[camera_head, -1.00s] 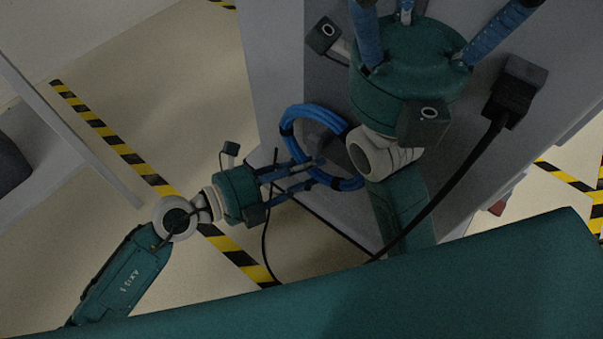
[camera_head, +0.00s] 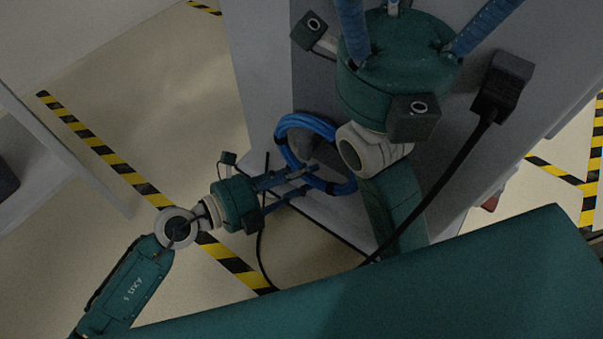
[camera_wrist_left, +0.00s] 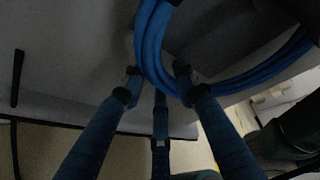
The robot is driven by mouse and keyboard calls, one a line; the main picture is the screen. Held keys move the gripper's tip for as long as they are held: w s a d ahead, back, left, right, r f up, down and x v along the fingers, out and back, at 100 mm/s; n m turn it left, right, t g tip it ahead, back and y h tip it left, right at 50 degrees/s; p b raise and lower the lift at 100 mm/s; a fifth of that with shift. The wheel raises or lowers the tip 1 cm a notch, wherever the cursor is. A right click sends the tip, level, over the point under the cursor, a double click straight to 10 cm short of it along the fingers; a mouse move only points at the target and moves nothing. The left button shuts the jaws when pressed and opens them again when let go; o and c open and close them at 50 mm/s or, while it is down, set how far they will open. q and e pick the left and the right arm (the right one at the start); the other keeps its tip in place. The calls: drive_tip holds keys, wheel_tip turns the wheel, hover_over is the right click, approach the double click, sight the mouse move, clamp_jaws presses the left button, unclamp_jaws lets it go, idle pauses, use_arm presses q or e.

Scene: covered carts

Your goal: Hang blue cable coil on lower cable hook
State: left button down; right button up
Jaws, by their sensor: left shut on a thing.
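The blue cable coil (camera_head: 278,138) hangs as a loop beside the grey cabinet face, with dark ties around it. My left gripper (camera_head: 316,180) is shut on the coil's lower side. In the left wrist view the coil (camera_wrist_left: 150,40) passes between the fingertips (camera_wrist_left: 155,85). A dark grey rounded shape (camera_wrist_left: 225,25) lies behind the coil there; I cannot tell if it is the lower cable hook or whether the coil touches it. My right gripper (camera_head: 400,65) is large in front of the cabinet, its fingers spread upward, tips out of frame.
The grey cabinet (camera_head: 262,60) stands close behind the coil. A black plug (camera_head: 500,85) with a thick cable runs down the right side. Yellow-black tape (camera_head: 120,172) marks the open floor at left. A light grey surface (camera_head: 60,170) stands at far left.

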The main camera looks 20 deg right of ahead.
use_arm(q)
drive_tip(key=shift+r, duration=0.1)
drive_tip(key=c, duration=1.3)
unclamp_jaws()
drive_tip(key=shift+o, duration=0.2)
drive_tip(key=v, duration=1.2)
